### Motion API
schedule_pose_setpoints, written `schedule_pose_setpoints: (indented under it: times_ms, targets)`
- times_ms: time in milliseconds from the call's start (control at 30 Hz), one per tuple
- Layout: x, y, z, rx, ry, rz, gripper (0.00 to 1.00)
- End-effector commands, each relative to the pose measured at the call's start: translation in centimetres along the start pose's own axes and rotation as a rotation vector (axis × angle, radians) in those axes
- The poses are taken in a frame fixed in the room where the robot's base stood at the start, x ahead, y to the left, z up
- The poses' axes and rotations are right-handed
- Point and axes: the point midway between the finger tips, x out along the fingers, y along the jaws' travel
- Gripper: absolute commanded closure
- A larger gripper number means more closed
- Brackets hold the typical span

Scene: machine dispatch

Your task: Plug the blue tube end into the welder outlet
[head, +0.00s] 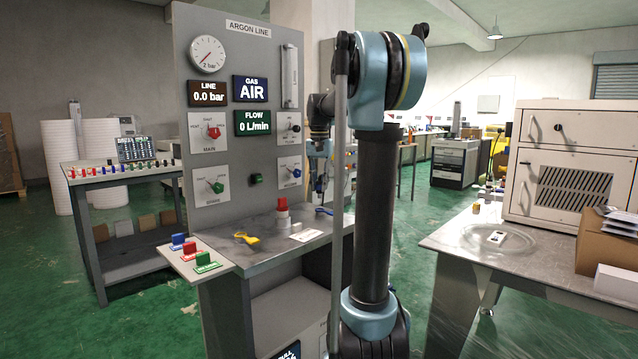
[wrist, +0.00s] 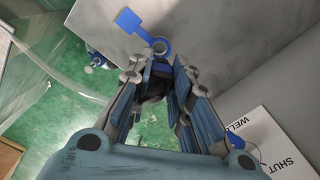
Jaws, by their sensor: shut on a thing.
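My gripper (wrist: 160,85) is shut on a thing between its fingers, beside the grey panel. Dark blue and a dark round shape show there; I take it for the blue tube end (wrist: 160,69), mostly hidden by the fingers. In the head view my gripper (head: 319,185) is small, at the panel's right side, partly behind my arm. A blue tag with a ring (wrist: 128,20) lies just beyond the fingertips in the wrist view; it also shows on the shelf in the head view (head: 324,211). I cannot make out the welder outlet; a white label reading "WELD" and "SHUT" (wrist: 270,150) is at the lower right.
The argon panel (head: 240,60) stands left of my arm. Its shelf (head: 270,255) holds a yellow tag (head: 247,238) and a red-topped fitting (head: 282,205). A small blue fitting (wrist: 97,62) is at the left in the wrist view. A bench (head: 460,255) stands at right. Green floor lies between.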

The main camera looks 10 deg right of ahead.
Motion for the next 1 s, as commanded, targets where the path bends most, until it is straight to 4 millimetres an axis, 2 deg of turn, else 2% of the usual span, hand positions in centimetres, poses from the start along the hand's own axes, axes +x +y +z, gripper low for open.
schedule_pose_setpoints:
  times_ms: [300, 500, 1000]
  targets:
    - [2.4, 0.1, -0.1, 0.002, 0.0, 0.0, 1.0]
    - [3.3, 0.1, 0.0, 0.001, 0.0, 0.0, 1.0]
    - [3.6, 0.1, 0.0, 0.001, 0.0, 0.0, 1.0]
